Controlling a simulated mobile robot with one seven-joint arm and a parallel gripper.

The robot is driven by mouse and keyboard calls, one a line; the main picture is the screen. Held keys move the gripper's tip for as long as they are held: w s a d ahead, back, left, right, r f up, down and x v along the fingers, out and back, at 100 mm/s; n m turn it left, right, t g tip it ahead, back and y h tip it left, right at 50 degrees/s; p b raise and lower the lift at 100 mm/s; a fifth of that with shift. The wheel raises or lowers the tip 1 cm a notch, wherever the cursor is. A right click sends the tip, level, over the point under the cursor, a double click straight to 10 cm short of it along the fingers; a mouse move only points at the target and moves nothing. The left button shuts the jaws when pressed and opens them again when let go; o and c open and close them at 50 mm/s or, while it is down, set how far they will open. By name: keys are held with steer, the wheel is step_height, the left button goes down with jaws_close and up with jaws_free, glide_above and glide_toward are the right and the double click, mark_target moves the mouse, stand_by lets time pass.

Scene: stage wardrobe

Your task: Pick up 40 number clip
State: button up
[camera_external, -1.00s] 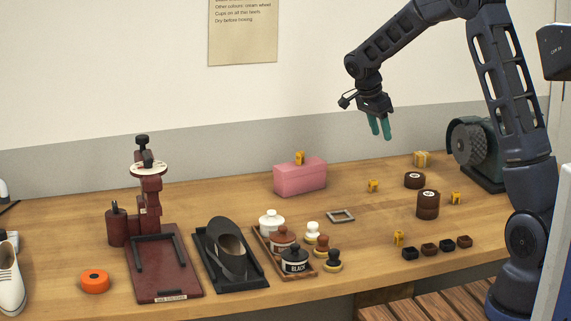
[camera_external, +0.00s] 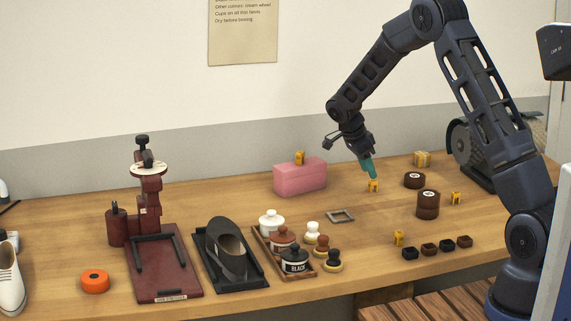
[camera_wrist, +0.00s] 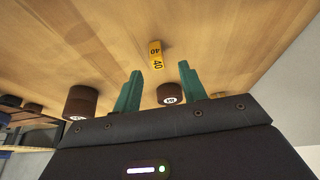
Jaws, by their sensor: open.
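The 40 number clip (camera_wrist: 155,56) is a small yellow clip with a black "40" on it. It stands on the wooden bench, and in the external view the yellow clip (camera_external: 374,187) just under my gripper appears to be it. My gripper (camera_external: 369,170) has green fingers and is just above that clip, pointing down. In the wrist view the fingers of my gripper (camera_wrist: 160,76) are spread apart with nothing between the tips. The clip lies ahead of the fingertips, roughly in line with the gap.
Other yellow clips stand nearby: one at the right (camera_external: 456,198), one in front (camera_external: 398,238), one on a pink block (camera_external: 300,177). Brown round tins (camera_external: 428,204) stand close on the right. A square metal frame (camera_external: 341,216) lies to the left. Polish jars (camera_external: 294,260) stand farther left.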

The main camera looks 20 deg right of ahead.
mark_target(373, 181)
steer(key=shift+x, duration=2.7)
steer(key=shift+s+a, duration=0.1)
steer(key=shift+s, duration=0.05)
steer(key=shift+c, duration=0.2)
jaws_close()
